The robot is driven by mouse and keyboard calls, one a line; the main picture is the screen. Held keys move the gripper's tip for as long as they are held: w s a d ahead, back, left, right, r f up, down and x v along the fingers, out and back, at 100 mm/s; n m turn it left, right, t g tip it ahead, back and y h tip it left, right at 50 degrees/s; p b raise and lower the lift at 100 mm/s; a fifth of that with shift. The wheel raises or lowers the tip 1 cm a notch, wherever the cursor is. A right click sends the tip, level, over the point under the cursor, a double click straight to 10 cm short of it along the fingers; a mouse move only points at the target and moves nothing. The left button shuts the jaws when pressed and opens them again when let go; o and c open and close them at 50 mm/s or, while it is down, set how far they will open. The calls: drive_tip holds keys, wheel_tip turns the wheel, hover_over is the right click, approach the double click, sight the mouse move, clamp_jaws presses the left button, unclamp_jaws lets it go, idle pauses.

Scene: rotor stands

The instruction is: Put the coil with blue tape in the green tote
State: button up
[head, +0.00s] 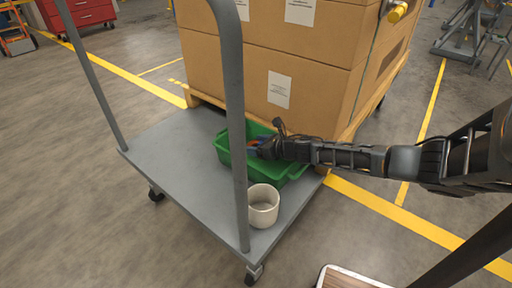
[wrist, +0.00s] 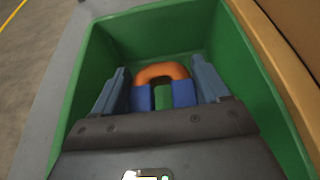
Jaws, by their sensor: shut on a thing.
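The green tote (head: 235,160) stands on the grey platform cart, and its walls surround the view in the wrist view (wrist: 85,85). My gripper (head: 262,149) is over the tote in the head view. In the wrist view my gripper (wrist: 163,92) is shut on the coil, with one finger on each side. The coil (wrist: 162,72) is an orange curved piece with blue tape (wrist: 184,94) on its legs. It is within the tote's walls as seen from the wrist. I cannot tell whether it touches the tote floor. In the head view my gripper mostly hides it.
A white cup-like container (head: 263,206) stands on the cart (head: 185,160) in front of the tote. The cart's left part is clear.

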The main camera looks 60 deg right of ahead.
drive_tip(key=shift+r, duration=0.1)
drive_tip(key=shift+f, duration=0.35)
drive_tip(key=shift+f+b, duration=0.25)
drive_tip(key=shift+b, duration=0.2)
drive_tip(key=o, duration=1.3)
drive_tip(key=shift+o, duration=0.2)
drive_tip(key=shift+r, duration=0.15)
